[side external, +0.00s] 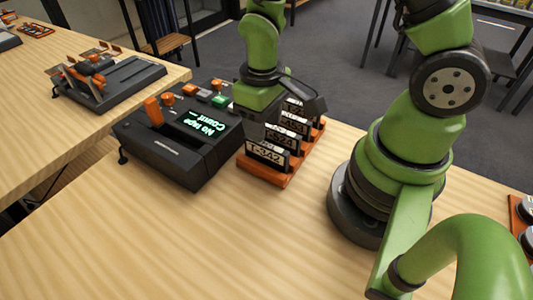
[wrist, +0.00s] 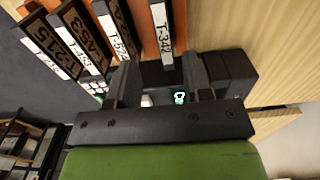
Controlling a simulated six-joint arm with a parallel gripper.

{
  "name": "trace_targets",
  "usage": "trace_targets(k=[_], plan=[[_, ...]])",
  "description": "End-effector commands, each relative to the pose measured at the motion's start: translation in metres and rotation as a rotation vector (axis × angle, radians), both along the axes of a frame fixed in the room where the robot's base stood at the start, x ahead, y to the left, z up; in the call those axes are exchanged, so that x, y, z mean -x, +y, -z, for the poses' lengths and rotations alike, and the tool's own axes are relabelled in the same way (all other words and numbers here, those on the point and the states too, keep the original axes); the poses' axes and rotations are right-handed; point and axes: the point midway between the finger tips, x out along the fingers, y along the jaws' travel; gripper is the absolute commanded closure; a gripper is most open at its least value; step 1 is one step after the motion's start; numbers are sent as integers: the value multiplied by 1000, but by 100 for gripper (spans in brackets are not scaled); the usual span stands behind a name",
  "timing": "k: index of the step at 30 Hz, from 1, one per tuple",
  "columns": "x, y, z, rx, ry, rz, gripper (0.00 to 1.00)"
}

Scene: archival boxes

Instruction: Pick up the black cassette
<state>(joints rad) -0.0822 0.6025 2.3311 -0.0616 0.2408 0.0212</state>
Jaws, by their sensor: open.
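Several black cassettes with white labels stand in a row in an orange rack (side external: 270,172). The nearest in the side view is the cassette labelled T-342 (side external: 267,152), which also shows in the wrist view (wrist: 162,36). My gripper (wrist: 160,78) is open and empty over the row. In the wrist view the near end of T-342 appears between its fingertips; I cannot tell the height gap. The side view hides the fingertips.
A black tape machine (side external: 172,150) with an orange lever, buttons and a lit green display reading "No tape" stands beside the rack. Another dark device (side external: 115,82) sits on a second table at the left. The wooden table front (side external: 190,250) is clear.

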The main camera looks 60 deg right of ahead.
Motion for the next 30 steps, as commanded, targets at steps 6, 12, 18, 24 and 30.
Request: trace_targets(k=[6,12,18,24,30], plan=[[3,1,15,0,4,1,54],[8,6,43,0,5,1,54],[7,6,59,0,2,3,54],[6,6,59,-1,-1,3,54],[7,6,59,0,-1,3,91]])
